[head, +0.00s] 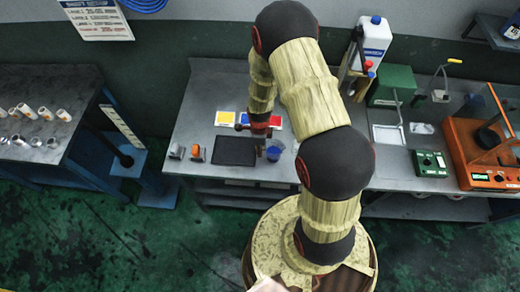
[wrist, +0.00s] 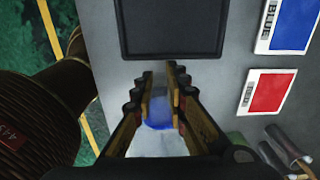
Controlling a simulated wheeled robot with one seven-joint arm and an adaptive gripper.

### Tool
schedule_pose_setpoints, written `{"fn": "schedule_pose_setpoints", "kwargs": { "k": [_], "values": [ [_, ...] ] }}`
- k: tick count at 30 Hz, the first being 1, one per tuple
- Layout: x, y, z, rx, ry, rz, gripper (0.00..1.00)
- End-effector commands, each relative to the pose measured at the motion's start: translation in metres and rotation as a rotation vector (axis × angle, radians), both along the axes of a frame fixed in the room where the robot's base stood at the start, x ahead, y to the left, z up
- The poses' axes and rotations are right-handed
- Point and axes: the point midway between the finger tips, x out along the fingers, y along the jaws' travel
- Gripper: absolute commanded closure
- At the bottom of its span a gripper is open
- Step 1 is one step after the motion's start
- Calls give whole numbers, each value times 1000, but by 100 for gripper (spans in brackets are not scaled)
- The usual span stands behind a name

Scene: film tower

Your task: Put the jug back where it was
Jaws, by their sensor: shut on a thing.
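The jug (head: 274,152) is a small clear vessel with blue liquid in it. In the head view it is at the front of the grey bench, just right of a black mat. My gripper (wrist: 160,82) is shut on the jug, which shows between the fingers in the wrist view (wrist: 158,116). The fingers and the gripper body hide much of it. I cannot tell whether its base touches the bench.
The black mat (head: 235,151) lies left of the jug. Yellow (head: 224,118) and red (head: 275,121) cards lie behind. A white bottle (head: 375,38), a green box (head: 393,84) and an orange machine (head: 480,152) stand right. The bench's front edge is close.

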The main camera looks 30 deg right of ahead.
Motion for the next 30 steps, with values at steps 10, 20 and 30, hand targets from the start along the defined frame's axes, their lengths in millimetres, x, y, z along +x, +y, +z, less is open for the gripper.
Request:
{"fn": "schedule_pose_setpoints", "kwargs": {
  "k": [10,20,30],
  "values": [
    [0,0,-3,1,1,0,81],
    [0,0,-3,1,1,0,67],
    [1,0,6,0,-2,0,67]
  ]
}}
